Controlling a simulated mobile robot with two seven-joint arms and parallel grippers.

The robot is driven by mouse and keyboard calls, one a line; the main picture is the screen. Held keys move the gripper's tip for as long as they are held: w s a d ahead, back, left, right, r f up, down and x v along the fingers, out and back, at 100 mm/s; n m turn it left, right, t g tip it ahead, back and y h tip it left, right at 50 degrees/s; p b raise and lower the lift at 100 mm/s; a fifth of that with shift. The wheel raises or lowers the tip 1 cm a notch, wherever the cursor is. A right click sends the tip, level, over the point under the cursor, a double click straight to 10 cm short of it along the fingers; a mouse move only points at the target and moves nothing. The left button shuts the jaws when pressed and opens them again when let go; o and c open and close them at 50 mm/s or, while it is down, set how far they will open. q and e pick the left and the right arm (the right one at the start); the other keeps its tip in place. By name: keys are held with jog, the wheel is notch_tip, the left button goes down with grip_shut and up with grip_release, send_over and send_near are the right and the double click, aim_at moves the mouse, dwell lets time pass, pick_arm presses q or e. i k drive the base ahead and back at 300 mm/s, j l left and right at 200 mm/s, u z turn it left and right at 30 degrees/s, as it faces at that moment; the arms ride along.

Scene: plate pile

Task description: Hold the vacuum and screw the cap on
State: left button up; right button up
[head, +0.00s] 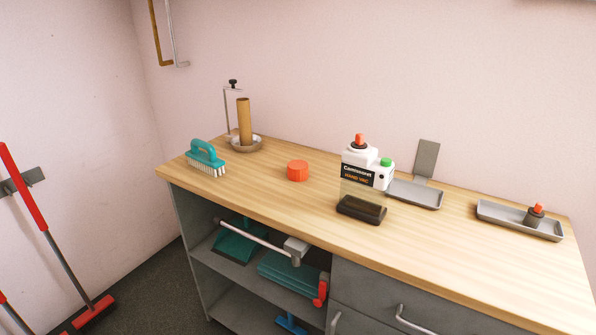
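The hand vacuum (357,167) stands upright on the wooden counter, right of the middle in the head view. It has a white body with a black label, a clear lower part, a dark base, a green knob on its right side and an orange-and-black piece on top. An orange ridged cap (298,171) lies by itself on the counter, left of the vacuum and apart from it. Another orange-topped dark piece (535,215) sits in the right tray. I cannot tell which of these is the task's cap. Neither of my grippers is in view.
A grey tray (418,200) is just right of the vacuum, and another tray (490,211) is further right. A teal brush (206,158) and a roll holder with a cardboard tube (244,122) are at the left. The counter's front edge is clear. Cleaning things fill the shelves below.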

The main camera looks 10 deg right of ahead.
aim_at(365, 186)
jog(key=i+j+z, duration=0.35)
jog(key=j, duration=0.65)
jog(key=i+j+z, duration=0.1)
jog(key=j+z, duration=0.3)
jog(key=j, duration=0.65)
jog(key=j+z, duration=0.35)
jog(key=j, duration=0.75)
